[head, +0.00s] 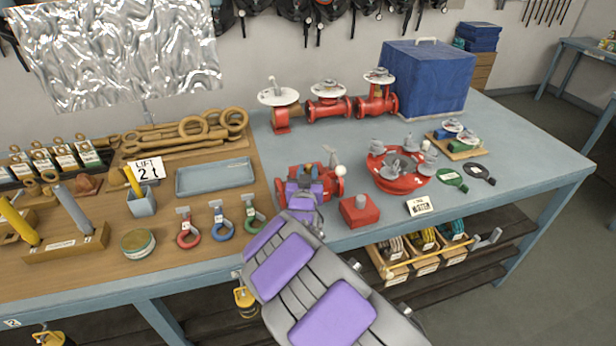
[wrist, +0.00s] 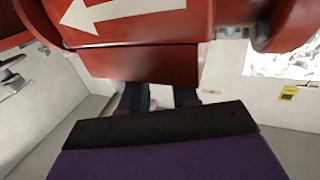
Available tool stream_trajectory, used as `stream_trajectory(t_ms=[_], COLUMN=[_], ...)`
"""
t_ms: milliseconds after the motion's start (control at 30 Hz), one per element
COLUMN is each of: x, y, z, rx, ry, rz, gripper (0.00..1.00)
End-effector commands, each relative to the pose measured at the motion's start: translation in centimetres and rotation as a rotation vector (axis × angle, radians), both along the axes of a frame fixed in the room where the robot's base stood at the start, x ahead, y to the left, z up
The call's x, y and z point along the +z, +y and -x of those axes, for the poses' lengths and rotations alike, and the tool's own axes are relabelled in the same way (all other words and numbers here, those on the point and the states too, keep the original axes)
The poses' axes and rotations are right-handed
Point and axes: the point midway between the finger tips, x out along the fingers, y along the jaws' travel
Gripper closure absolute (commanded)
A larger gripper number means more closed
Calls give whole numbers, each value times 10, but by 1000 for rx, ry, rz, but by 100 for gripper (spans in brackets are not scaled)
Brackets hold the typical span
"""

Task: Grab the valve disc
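I cannot make out for sure which part is the valve disc. A red valve body (head: 331,184) stands near the front edge of the bench, with a pale round knob at its upper right. In the wrist view the red body (wrist: 140,62) fills the top and carries a white arrow. My gripper (head: 303,184) is at the valve's front left and covers part of it. In the wrist view, my dark gripper edge and purple cover fill the lower middle. I cannot tell whether the gripper touches the valve.
A red block (head: 361,211) stands right of my gripper. A round red part (head: 382,178) with grey pieces is behind it. Several red valves with white handwheels stand at the back, beside a blue box (head: 428,80). Shackles and a grey tray (head: 215,180) are to the left.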

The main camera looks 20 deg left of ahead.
Motion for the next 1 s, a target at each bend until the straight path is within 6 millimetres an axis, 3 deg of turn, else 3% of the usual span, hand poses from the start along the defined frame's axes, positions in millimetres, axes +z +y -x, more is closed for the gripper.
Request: stream_trajectory(t_ms=[300,767,1000], x=[0,2,24], y=[0,0,0], z=[0,0,0], rx=[0,0,1], ry=[1,0,-1], rz=[0,0,-2], gripper=[100,100,100])
